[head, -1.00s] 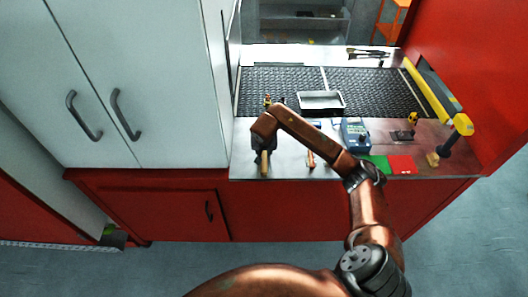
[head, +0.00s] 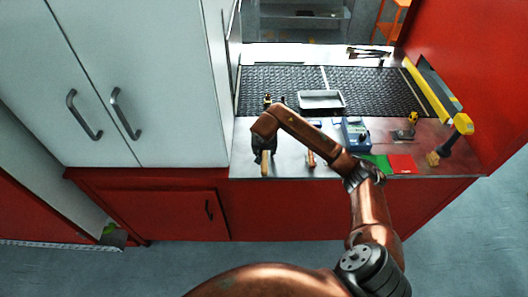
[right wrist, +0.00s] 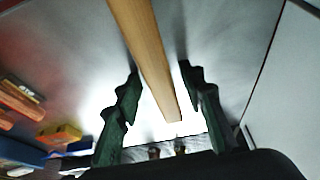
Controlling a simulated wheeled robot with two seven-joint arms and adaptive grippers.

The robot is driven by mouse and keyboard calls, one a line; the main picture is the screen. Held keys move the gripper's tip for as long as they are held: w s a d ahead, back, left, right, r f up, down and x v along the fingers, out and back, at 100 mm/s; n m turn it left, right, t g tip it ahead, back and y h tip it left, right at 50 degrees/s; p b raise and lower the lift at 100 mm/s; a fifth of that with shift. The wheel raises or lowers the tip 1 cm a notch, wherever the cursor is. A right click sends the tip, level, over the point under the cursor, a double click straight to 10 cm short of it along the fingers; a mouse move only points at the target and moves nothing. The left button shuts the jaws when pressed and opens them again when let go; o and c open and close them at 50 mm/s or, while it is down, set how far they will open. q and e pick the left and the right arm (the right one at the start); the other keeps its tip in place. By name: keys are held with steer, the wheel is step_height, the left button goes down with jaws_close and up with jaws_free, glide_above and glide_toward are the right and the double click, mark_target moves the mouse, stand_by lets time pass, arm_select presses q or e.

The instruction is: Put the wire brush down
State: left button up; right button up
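The wire brush shows as a pale wooden handle (head: 265,168) at the front left of the metal worktop in the head view. The handle (right wrist: 150,50) also runs down from the top of the right wrist view, its end between my fingers. The bristles are not visible. My right gripper (head: 264,146) is over the handle. In the right wrist view its two dark fingers (right wrist: 160,78) are open on either side of the wood, with a clear gap on the right. The handle appears to lie on the worktop. My left gripper is not in view.
Right of the brush are another small wooden-handled tool (head: 311,160), a blue device (head: 355,135), and green and red (head: 401,164) pads. A metal tray (head: 321,99) sits on the dark mesh belt (head: 270,80) behind. A tall pale cabinet (head: 150,60) stands left.

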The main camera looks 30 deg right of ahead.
steer(key=v, duration=1.2)
steer(key=shift+b, duration=0.4)
steer(key=shift+a+r, duration=0.1)
steer(key=shift+r, duration=0.05)
